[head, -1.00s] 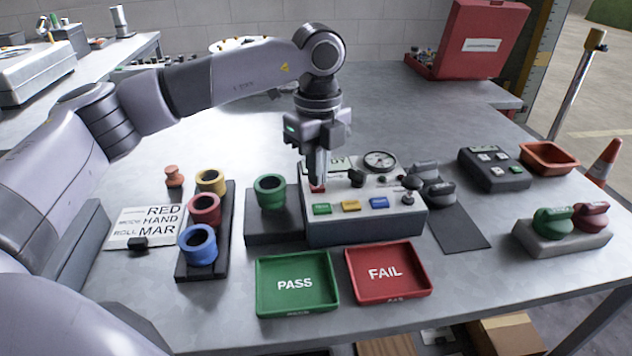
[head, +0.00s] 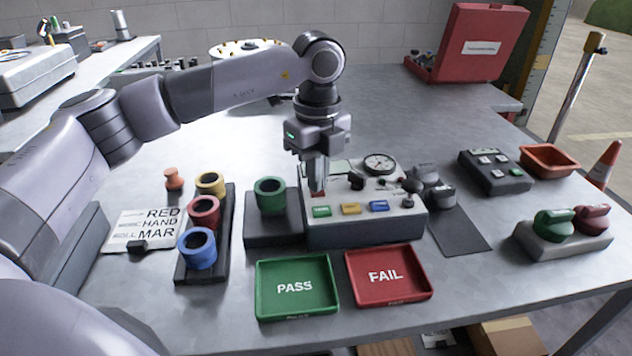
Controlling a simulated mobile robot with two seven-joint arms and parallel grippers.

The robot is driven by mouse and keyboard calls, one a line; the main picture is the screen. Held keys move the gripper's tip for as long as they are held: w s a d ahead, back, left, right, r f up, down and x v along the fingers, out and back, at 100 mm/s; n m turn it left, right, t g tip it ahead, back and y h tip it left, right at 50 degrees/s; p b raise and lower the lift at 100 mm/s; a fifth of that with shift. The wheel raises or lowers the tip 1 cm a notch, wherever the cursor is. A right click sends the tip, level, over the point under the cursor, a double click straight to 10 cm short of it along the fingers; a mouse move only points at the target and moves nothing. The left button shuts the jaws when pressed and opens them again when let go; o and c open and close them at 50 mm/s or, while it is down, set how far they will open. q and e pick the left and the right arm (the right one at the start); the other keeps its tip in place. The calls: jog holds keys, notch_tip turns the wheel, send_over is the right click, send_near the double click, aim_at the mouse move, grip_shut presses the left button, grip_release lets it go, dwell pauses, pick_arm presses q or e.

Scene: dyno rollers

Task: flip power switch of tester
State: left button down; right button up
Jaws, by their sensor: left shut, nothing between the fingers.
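The tester (head: 365,231) is a grey box in the middle of the table, with a round gauge (head: 380,164), black knobs and green, yellow and blue buttons (head: 350,208) on its sloped top. A red switch (head: 318,195) shows at the top's left side, partly hidden by my gripper. My left gripper (head: 318,188) points straight down over that switch, shut and empty. Its fingertips are at or just above the switch; I cannot tell whether they touch. The switch's position is too small to tell. My right gripper is not in view.
A green roller (head: 270,196) stands on a dark block left of the tester. Red, yellow and blue rollers (head: 204,212) stand in a rack. The PASS tray (head: 297,312) and FAIL tray (head: 390,298) lie in front. Grey rollers (head: 440,196) stand at the right.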

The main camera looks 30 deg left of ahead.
pick_arm(q)
jog(key=shift+r+p, duration=2.25)
jog(key=shift+r, duration=1.1)
jog(key=shift+s+f, duration=0.1)
